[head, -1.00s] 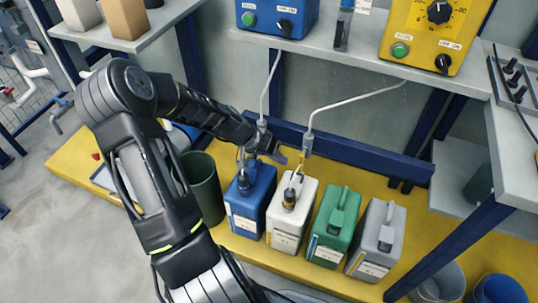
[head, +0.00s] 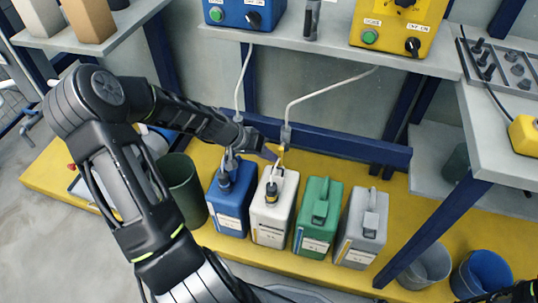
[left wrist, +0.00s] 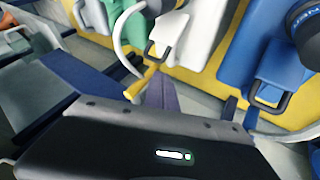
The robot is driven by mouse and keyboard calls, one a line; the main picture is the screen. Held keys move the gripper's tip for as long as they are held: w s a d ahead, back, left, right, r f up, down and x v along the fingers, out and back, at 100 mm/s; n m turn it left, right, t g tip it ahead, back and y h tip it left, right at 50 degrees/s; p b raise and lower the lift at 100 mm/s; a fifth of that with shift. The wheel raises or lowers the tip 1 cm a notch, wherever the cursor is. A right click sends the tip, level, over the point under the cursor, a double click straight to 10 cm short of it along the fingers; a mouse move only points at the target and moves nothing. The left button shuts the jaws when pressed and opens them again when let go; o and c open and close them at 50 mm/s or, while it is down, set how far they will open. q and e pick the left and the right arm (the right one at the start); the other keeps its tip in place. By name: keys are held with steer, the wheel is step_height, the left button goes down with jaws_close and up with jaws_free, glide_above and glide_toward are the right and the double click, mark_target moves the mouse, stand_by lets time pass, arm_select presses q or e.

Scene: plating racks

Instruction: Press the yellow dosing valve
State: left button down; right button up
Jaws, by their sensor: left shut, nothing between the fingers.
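The yellow dosing valve (head: 281,150) is a small yellow part at the lower end of the right-hand white tube, above the white canister (head: 272,212). In the left wrist view, the valve's yellow lever (left wrist: 140,82) shows just left of the fingertips. My left gripper (head: 270,153) is shut and empty, its purple-grey tips right beside the valve; whether they touch it I cannot tell. The fingers also show in the left wrist view (left wrist: 161,92). A dark part of my right arm shows at the bottom right corner; its gripper is out of sight.
Blue (head: 228,200), green (head: 318,218) and grey (head: 361,230) canisters stand beside the white one on the yellow bench (head: 205,155). A dark green bin (head: 183,190) is at the left. Blue and yellow control boxes (head: 405,28) sit on the shelf above.

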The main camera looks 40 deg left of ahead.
arm_select(q)
steer(key=shift+d+f+t+h, duration=0.1)
steer(key=shift+f+t+h, duration=0.15)
steer(key=shift+h, duration=0.35)
steer(key=h, duration=0.1)
steer(key=d+t+h, duration=0.1)
steer(key=n+t+h, duration=0.1)
steer(key=shift+w+d+f+h, duration=0.2)
steer(key=shift+w+f+h, duration=0.1)
steer(key=shift+f, duration=0.2)
stand_by(0.4)
steer(key=p+v, duration=0.2)
steer(key=v, duration=0.5)
steer(key=shift+s+a+r, duration=0.2)
steer(key=shift+s+a, duration=0.05)
stand_by(0.7)
